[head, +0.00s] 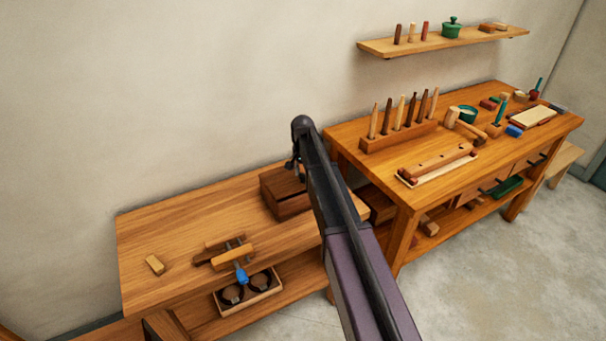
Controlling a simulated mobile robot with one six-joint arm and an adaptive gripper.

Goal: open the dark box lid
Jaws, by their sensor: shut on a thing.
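The dark box (291,206) stands on the lower wooden bench, near its right end by the taller workbench. Its dark lid (277,181) lies on top and looks down; I cannot make out a gap under it. My gripper (294,168) is at the back right edge of the lid, pointing down. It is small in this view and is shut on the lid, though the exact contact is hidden. My arm covers the right side of the box.
The taller workbench (350,150) on the right holds a tool rack (398,138) and several tools. The lower bench's left part is mostly clear.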

